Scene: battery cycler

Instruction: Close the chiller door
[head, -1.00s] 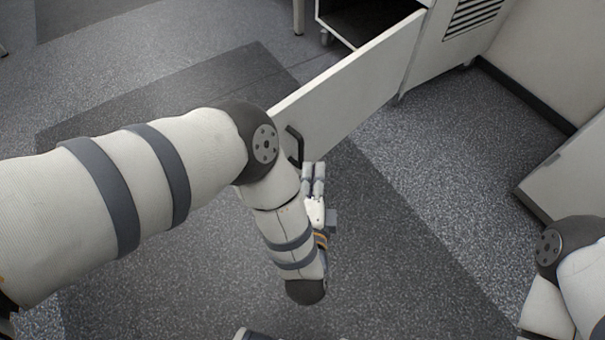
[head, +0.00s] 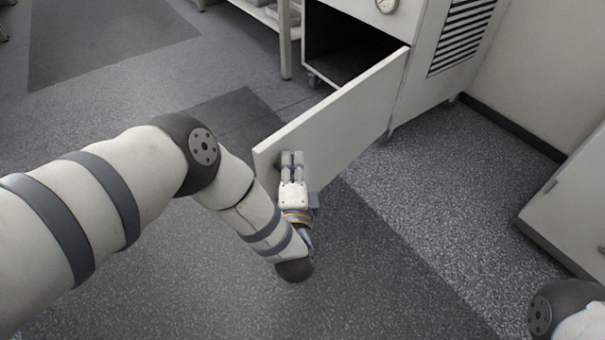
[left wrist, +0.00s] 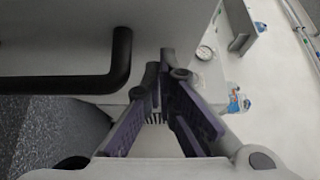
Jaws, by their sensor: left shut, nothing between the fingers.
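The chiller is a white cabinet (head: 412,85) at the upper middle of the head view, with a dark open interior (head: 345,42). Its white door (head: 345,117) stands wide open, swung out toward me. My left gripper (head: 292,155) is shut and empty, its fingertips in front of the door's outer face near the free edge. It hides most of the handle in the head view. In the left wrist view the black bar handle (left wrist: 121,62) is left of the closed fingers (left wrist: 165,68), apart from them. Whether the fingertips touch the door, I cannot tell. My right gripper is out of view.
A shelf rack (head: 284,40) stands left of the cabinet. Another white cabinet (head: 570,205) is at the right edge. The floor around the door is clear.

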